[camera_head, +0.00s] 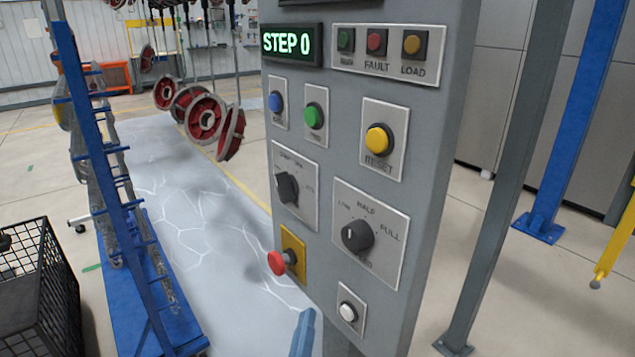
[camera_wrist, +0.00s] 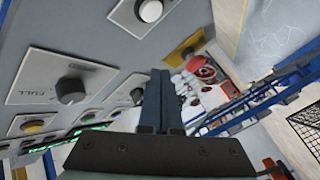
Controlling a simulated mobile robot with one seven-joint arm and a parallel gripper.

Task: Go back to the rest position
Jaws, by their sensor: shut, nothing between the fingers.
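My gripper shows in the head view as blue-grey fingers (camera_head: 303,332) at the bottom edge, in front of the lower part of the control panel. In the wrist view its two fingers (camera_wrist: 161,80) are together with nothing between them. The grey control panel (camera_head: 420,130) stands upright and fills the middle of the head view. Its display (camera_head: 291,45) reads "STEP 0". The panel has a yellow reset button (camera_head: 379,139), a LOW/HALF/FULL knob (camera_head: 357,236), a red mushroom button (camera_head: 280,262) and a white button (camera_head: 348,312). I cannot tell how far the fingertips are from the panel.
A blue rack frame (camera_head: 92,140) stands at the left, beside a black wire basket (camera_head: 40,290). Red wheels (camera_head: 205,118) hang from hooks behind. A grey post (camera_head: 505,180) and a blue post (camera_head: 575,130) stand at the right. Open floor (camera_head: 220,235) lies between rack and panel.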

